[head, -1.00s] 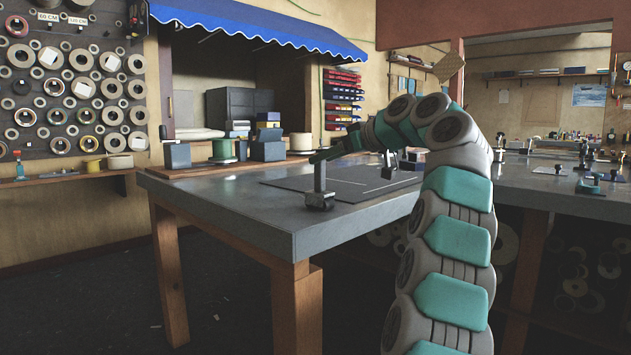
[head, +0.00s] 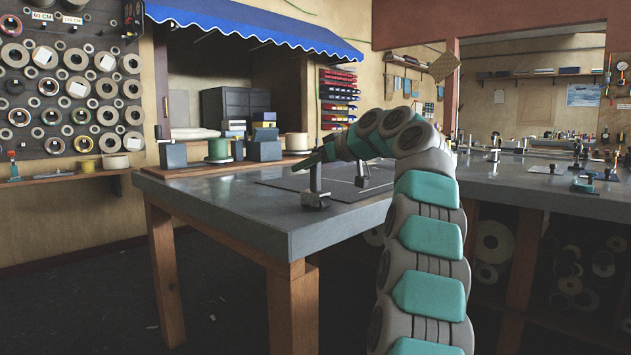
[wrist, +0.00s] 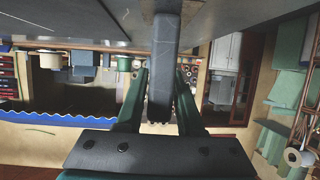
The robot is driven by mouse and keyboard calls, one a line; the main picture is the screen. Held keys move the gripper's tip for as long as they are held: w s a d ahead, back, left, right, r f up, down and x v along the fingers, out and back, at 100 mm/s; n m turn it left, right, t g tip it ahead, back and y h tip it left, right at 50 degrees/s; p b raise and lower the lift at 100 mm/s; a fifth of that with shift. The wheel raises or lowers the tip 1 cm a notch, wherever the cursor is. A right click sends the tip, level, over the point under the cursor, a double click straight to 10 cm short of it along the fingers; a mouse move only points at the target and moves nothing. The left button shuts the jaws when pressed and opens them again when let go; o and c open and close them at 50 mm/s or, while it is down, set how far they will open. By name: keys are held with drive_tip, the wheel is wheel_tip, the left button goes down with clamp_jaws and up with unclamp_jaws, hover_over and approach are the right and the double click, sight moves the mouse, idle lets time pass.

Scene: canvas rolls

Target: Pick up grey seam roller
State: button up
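The grey seam roller (head: 316,190) stands upright near the front edge of the grey worktable, its wheeled head down on the top. My gripper (head: 308,164) is at the upper part of its handle, reaching in from the right. The wrist view is upside down. There the dark grey handle (wrist: 163,60) passes between the two green fingers of my gripper (wrist: 161,80), one on each side, very close to it. A thin gap seems to show beside the handle, so the fingers look open around it. The roller head is out of the wrist view.
The worktable (head: 240,205) has bare top left of the roller. A dark mat (head: 335,188) lies behind it, with another small tool (head: 361,175) on it. Grey boxes (head: 264,150) and a green spool (head: 218,150) stand at the back.

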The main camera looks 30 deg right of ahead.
clamp_jaws()
drive_tip(key=shift+r, duration=0.15)
idle(0.5)
drive_tip(key=s+d+r+b, duration=0.1)
drive_tip(key=s+r, duration=0.1)
drive_tip(key=s, duration=0.6)
drive_tip(key=s+r+b, duration=0.2)
drive_tip(key=s, duration=0.6)
drive_tip(key=shift+d+r, duration=0.35)
drive_tip(key=shift+d, duration=0.05)
